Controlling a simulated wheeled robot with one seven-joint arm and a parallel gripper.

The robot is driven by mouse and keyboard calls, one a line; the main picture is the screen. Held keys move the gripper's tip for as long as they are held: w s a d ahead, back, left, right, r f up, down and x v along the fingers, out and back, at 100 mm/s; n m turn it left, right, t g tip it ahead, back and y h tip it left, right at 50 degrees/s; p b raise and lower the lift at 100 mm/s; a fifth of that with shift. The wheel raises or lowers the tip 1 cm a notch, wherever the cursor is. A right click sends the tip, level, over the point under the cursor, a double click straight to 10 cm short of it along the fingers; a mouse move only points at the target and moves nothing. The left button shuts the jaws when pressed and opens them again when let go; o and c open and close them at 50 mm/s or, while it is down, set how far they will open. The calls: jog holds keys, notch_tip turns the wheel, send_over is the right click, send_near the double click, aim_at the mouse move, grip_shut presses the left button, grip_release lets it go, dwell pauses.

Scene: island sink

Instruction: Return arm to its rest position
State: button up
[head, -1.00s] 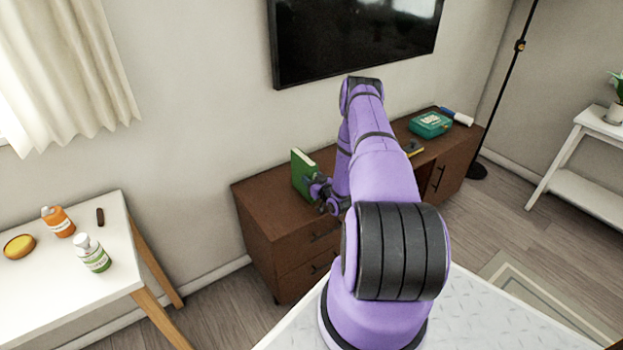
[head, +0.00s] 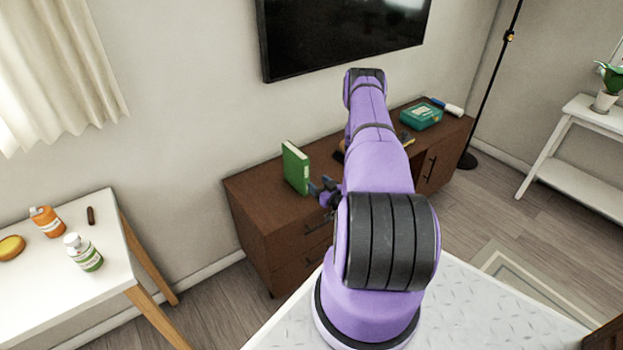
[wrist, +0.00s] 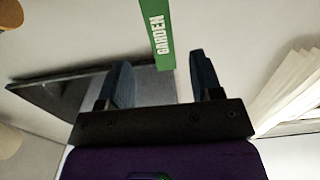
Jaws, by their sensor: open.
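My arm, purple with black joints, stretches over the dark brown cabinet (head: 250,200) in the head view. My gripper (head: 328,190) is partly hidden behind the arm, at the cabinet's front edge, just right of a green book (head: 295,167). The book stands upright on the cabinet top. In the wrist view my gripper (wrist: 162,85) shows two fingers spread apart with nothing between them.
A white table (head: 50,300) at left holds an orange bottle (head: 47,222), a white-green bottle (head: 85,254) and a yellow round item (head: 10,247). A teal box (head: 421,117) sits on the cabinet's right. A TV (head: 340,35) hangs above. A floor lamp (head: 490,90) stands right.

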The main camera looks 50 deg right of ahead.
jog(key=shift+v, duration=0.9)
jog(key=shift+s, duration=0.1)
